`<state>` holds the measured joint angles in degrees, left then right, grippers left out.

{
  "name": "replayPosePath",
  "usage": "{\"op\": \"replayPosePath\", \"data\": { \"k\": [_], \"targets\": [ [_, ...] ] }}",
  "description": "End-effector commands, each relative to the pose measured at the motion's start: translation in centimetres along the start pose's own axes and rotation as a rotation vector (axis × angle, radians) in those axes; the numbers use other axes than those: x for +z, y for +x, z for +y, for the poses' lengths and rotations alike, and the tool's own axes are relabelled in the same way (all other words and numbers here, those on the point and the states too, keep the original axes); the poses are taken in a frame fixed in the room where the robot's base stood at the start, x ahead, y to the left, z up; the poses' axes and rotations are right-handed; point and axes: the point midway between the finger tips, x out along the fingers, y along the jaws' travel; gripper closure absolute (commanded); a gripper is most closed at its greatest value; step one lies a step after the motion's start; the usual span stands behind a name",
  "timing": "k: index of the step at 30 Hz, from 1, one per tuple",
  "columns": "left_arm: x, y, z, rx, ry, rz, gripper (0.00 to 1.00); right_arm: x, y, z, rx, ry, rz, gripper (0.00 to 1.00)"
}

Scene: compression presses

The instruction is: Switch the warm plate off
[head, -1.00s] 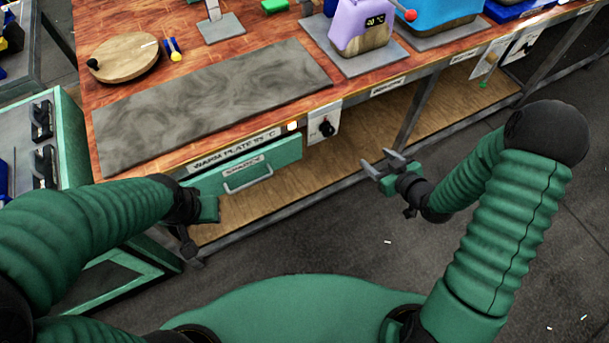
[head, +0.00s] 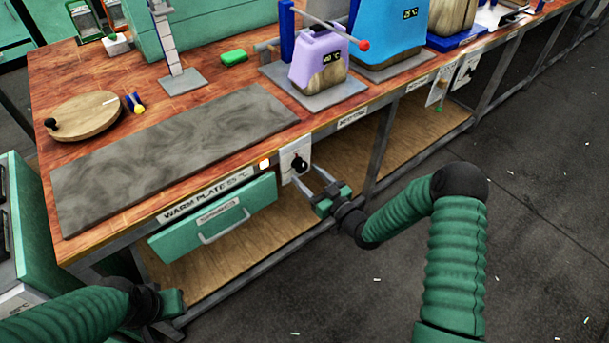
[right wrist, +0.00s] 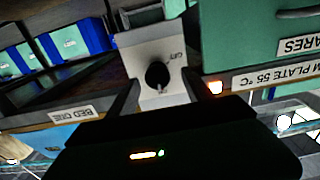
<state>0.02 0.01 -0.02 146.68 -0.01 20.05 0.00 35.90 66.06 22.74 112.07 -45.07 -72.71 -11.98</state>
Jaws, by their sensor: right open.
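The warm plate (head: 165,150) is a flat grey mottled slab on the wooden bench, with a "WARM PLATE 55 °C" label (head: 203,199) on the bench edge. Its black rotary knob (head: 299,164) sits on a pale switch panel (head: 287,157) below the edge. A small lamp (head: 264,164) beside the panel glows. My right gripper (head: 312,179) is open, its fingers pointing at the knob. In the right wrist view the knob (right wrist: 157,75) lies between the fingers, with no clear contact. My left gripper (head: 172,302) is low at the left; its jaws are unclear.
A green drawer (head: 215,217) marked "SPARES" hangs under the bench, left of the panel. A bench leg (head: 378,150) stands to the right. A purple press (head: 318,62) and a round wooden board (head: 84,116) are on the bench top. The floor at the right is open.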

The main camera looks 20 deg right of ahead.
Motion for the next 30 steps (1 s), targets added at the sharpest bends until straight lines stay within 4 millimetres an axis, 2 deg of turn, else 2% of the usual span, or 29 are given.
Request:
{"op": "replayPosePath", "data": {
  "k": [4, 13, 26, 30],
  "targets": [
    [0.1, 0.4, 0.0, 0.000, 0.001, 0.000, 0.68, 0.1, 1.7, 0.1, 0.001, 0.000, 0.001, 0.41],
    [0.1, 0.3, 0.0, 0.000, 0.001, 0.000, 0.68, 0.0, 2.0, -0.1, 0.001, -0.001, -0.001, 0.42],
    [0.1, 0.3, 0.0, 0.000, 0.001, 0.000, 0.68, 0.0, 1.9, 0.0, 0.000, 0.000, -0.001, 0.99],
    [0.1, 0.3, 0.0, 0.000, 0.001, 0.000, 0.68, 0.1, 1.9, 0.0, 0.001, -0.002, -0.002, 1.00]
  ]
}}
